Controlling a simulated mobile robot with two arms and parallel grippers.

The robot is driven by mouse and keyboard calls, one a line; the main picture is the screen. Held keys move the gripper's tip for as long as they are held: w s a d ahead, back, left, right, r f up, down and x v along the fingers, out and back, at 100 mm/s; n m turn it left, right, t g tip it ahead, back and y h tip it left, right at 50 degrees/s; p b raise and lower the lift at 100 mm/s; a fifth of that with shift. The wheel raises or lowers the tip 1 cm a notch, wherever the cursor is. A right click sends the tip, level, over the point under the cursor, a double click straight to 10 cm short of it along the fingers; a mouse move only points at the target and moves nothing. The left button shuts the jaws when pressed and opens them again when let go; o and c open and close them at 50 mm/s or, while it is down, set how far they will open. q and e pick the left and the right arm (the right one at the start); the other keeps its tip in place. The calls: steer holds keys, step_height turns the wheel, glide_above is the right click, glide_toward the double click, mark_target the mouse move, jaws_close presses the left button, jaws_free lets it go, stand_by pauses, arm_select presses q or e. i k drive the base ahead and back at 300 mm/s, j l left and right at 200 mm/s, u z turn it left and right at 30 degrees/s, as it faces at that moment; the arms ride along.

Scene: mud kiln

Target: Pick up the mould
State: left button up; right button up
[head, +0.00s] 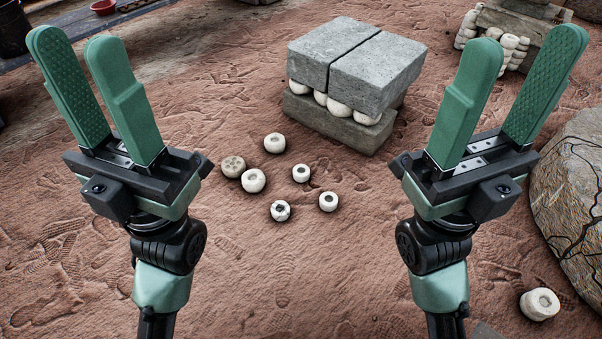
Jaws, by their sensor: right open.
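Several small, pale, round pieces with hollowed tops lie on the reddish mud floor, and I cannot tell which one is the mould. One loose piece (328,201) lies near the middle, with a pale one (253,180) and a browner one with several holes (233,166) to its left. Another pale piece (540,304) lies alone at lower right. My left gripper (75,42) is raised at the left, open and empty. My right gripper (526,44) is raised at the right, open and empty. Both are apart from the pieces.
Grey blocks (375,72) rest on more pale pieces over a lower slab (335,123) at centre back. A large cracked stone (575,190) stands at right. A second stack (515,22) is at upper right. A red bowl (103,6) sits at upper left. The front floor is clear.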

mark_target(301, 172)
steer(key=i+u, duration=0.3)
steer(key=i+l+u, duration=0.15)
steer(key=i+u, duration=0.15)
steer(key=i, duration=0.25)
steer(key=i+l+u, duration=0.15)
steer(key=l, duration=0.2)
steer(key=i+l+u, duration=0.1)
steer(key=l, duration=0.2)
steer(key=i+l+u, duration=0.15)
steer(key=l, duration=0.2)
steer(key=k, duration=0.05)
